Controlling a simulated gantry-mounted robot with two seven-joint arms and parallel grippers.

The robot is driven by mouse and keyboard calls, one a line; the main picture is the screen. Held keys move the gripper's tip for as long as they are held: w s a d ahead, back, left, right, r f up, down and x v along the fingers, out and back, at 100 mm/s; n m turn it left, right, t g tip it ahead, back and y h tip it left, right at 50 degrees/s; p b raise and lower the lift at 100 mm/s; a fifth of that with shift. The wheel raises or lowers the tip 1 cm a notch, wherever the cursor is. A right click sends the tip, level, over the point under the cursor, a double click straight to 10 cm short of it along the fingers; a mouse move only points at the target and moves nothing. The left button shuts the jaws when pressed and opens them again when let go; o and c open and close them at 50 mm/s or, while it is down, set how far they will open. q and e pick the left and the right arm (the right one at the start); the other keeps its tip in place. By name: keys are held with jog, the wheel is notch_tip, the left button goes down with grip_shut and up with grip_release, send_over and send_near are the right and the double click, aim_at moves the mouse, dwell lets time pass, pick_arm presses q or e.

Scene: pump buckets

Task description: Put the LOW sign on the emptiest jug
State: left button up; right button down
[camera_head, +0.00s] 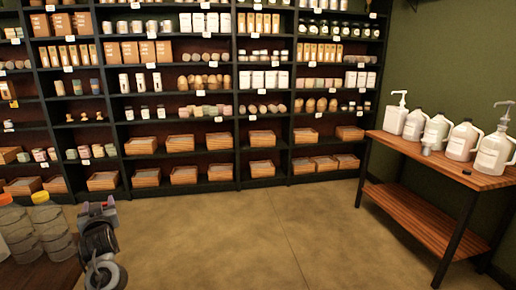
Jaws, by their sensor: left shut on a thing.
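Several whitish jugs stand in a row on the wooden table at the right: a pump jug (396,120) at the far end, handled jugs (414,125), (436,132) and (461,142) between, and a pump jug (492,153) nearest. Their fill levels are hard to tell from here. My left gripper (99,212) is at the lower left, far from the jugs and beside clear bottles. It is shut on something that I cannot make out. I cannot identify the LOW sign anywhere. My right gripper is out of view.
The wooden table (430,150) has a lower shelf (425,220). A small grey item (425,151) and a black item (467,171) lie before the jugs. Stocked shelves fill the back; the middle floor (250,235) is clear.

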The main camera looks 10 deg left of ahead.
pick_arm(q)
jog(key=s+d+f+m+t+h, duration=0.1)
jog(key=d+f+h, duration=0.1)
jog(key=d+f, duration=0.5)
jog(key=s+d+f+m+t+h, duration=0.1)
jog(key=d+f+m+t+h, duration=0.15)
jog(key=d, duration=0.75)
jog(key=s+d+f+m+h, duration=0.1)
jog(key=d+f, duration=0.5)
jog(key=d, duration=0.3)
jog(key=s+d+m+t+h, duration=0.1)
jog(key=s+d+h, duration=0.1)
jog(key=s+d, duration=1.05)
jog(key=s+r+m+h+p, duration=0.2)
jog(key=r+p, duration=1.4)
jog(key=p, duration=0.8)
jog(key=s+d+r+m+h+p, duration=0.1)
jog(key=s+r+h+p, duration=0.1)
jog(key=r+p, duration=1.5)
jog(key=shift+s+d+m+t+h+p, duration=0.2)
jog(key=shift+s+m+t+h+p, duration=0.4)
jog(key=shift+p, duration=3)
jog(key=shift+w+f+n, duration=0.1)
jog(key=shift+w+n, duration=0.15)
jog(key=shift+w, duration=0.05)
